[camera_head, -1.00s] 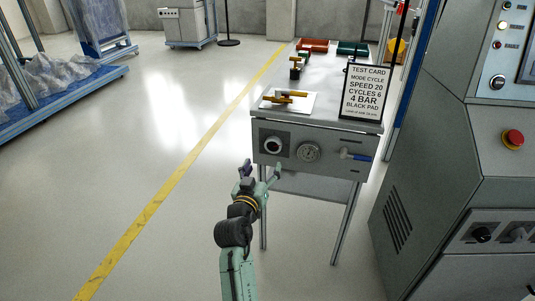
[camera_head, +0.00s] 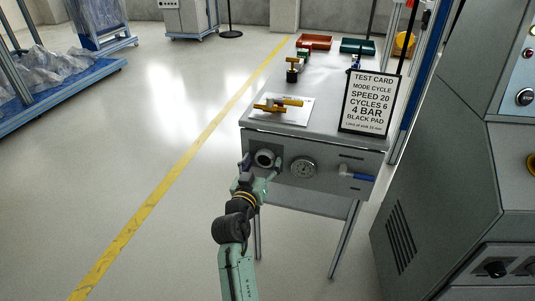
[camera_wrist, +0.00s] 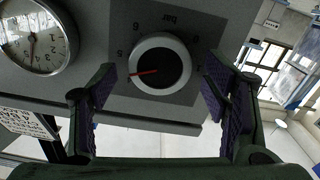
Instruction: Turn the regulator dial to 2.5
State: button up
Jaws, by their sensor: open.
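The regulator dial (camera_head: 265,158) is a round knob with a pale rim on a dark plate, at the left of the bench's front panel. In the wrist view the dial (camera_wrist: 160,63) shows a dark face, a red pointer aimed left, and a printed scale marked "bar". The pointer lies just below the figure that looks like 5; its exact reading is unclear. My gripper (camera_head: 260,169) is open in front of the dial. In the wrist view the purple-padded fingers of my gripper (camera_wrist: 158,82) stand on either side of the dial, with gaps visible, not closed on it.
A round gauge (camera_head: 303,168) sits right of the dial, and a blue-handled valve (camera_head: 357,176) farther right. A test card (camera_head: 369,102) stands on the bench top (camera_head: 330,70). A grey machine cabinet (camera_head: 450,150) is at the right. Open floor (camera_head: 150,130) lies to the left.

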jog(key=shift+w+d, duration=0.1)
jog(key=shift+w, duration=0.3)
jog(key=shift+s+r, duration=0.1)
jog(key=c, duration=1.2)
jog(key=shift+o, duration=0.2)
